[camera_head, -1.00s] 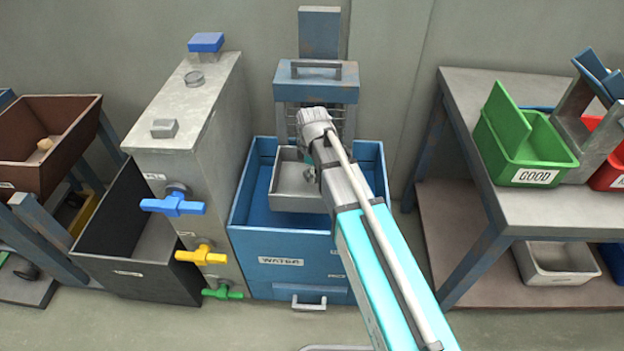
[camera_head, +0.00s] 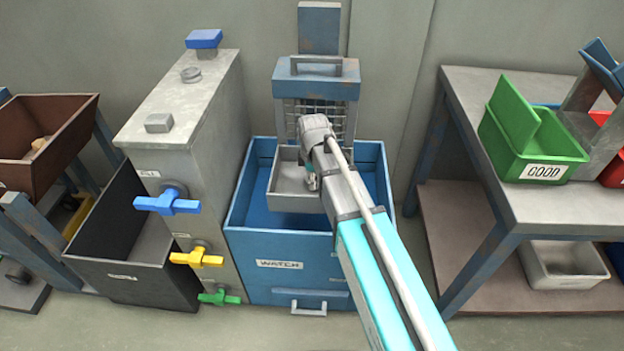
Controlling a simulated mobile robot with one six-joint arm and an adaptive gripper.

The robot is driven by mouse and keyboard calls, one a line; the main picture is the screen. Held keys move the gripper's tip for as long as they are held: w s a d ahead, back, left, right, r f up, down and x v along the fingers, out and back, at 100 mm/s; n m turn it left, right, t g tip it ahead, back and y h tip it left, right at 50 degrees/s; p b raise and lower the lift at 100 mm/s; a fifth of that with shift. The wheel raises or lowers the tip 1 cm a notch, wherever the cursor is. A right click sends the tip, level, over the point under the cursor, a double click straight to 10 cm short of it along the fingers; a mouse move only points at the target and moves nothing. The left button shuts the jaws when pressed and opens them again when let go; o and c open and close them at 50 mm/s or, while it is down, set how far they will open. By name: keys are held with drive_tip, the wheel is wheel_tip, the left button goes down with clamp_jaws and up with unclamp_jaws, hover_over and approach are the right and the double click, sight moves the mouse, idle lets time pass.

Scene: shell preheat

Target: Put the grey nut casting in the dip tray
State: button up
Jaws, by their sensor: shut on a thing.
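The dip tray (camera_head: 288,203) is a small grey open tray set inside the blue water tank, below a wire rack. My arm reaches over the tank from the lower right. My gripper (camera_head: 312,182) is at the tray's right side, over or inside it; I cannot tell its exact height. It is mostly hidden by my wrist, and only a small grey part shows below. The jaws are shut on the grey nut casting, which is too small and covered to make out clearly. The visible left part of the tray looks empty.
A brown bin (camera_head: 40,150) is far left. A table (camera_head: 490,160) with a green GOOD bin (camera_head: 530,145) stands right.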

drive_tip(key=shift+f, duration=0.2)
drive_tip(key=o, duration=1.2)
drive_tip(key=shift+o, duration=0.2)
drive_tip(key=shift+r, duration=0.15)
wheel_tip(320, 180, up, 12)
drive_tip(key=p, duration=1.2)
drive_tip(key=shift+r, duration=0.1)
drive_tip(key=shift+s+d, duration=0.1)
drive_tip(key=s+d+m, duration=0.6)
drive_tip(key=d+m, duration=0.2)
drive_tip(key=d, duration=0.1)
drive_tip(key=s+d+m, duration=0.7)
drive_tip(key=d+m, duration=0.2)
drive_tip(key=shift+s+d+m, duration=0.2)
drive_tip(key=shift+d+m, duration=0.1)
drive_tip(key=shift+d, duration=0.1)
